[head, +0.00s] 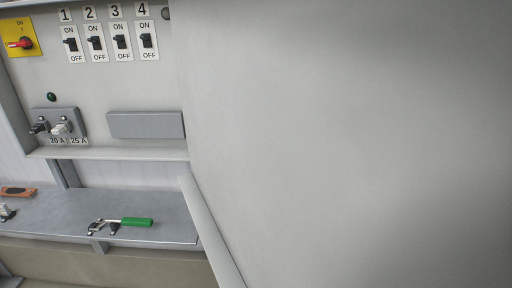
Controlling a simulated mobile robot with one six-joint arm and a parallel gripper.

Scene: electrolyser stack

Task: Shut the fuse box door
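The fuse box (150,95) is open at the upper left, with its light grey back panel showing. A large plain grey panel (340,130) fills the right side of the view. It looks like the fuse box door, standing open and swung out towards me. Its lower edge (212,235) runs down to the bottom of the picture. Its far side and any handle are out of sight. My gripper is not in view.
The box holds a red rotary switch (20,44), several numbered breakers (96,43) and a fuse holder (58,120) marked 20 A and 25 A. On the grey shelf (165,205) below lie a green-handled tool (130,222) and a brown item (18,191).

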